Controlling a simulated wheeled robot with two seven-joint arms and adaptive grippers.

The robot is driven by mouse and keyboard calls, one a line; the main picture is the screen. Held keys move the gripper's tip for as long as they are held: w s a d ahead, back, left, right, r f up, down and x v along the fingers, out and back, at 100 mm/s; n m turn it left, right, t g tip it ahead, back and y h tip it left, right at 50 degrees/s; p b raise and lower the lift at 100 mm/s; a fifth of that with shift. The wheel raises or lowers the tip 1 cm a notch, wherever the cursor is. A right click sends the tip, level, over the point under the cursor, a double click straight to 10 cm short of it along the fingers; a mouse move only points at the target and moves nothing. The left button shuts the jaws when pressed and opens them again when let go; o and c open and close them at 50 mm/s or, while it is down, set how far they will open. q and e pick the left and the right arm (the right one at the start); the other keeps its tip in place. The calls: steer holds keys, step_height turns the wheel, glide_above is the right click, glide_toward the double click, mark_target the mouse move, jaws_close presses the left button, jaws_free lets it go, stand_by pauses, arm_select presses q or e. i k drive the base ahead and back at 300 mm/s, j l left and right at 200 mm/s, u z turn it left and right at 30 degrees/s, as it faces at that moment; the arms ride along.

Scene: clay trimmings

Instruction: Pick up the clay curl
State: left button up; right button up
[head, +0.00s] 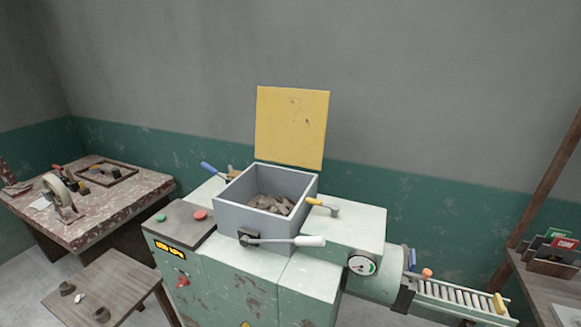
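I cannot single out one clay curl for certain. Grey-brown clay pieces (270,203) lie heaped inside the open grey hopper (240,217) on top of the green machine. On the low wooden table (112,278) at lower left lie a small brown lump (66,288), a small pale piece (80,299) and another brown lump (101,314); they are too small to tell their exact shape. Neither of my grippers shows in the head view.
The hopper's yellow lid (291,128) stands raised behind it. A white-handled lever (290,241) sticks out at its front. A roller conveyor (455,298) runs off right. A stained worktable (115,205) with tools stands left; a wooden shelf (545,290) stands right.

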mark_target(65, 288)
steer(key=u, duration=1.95)
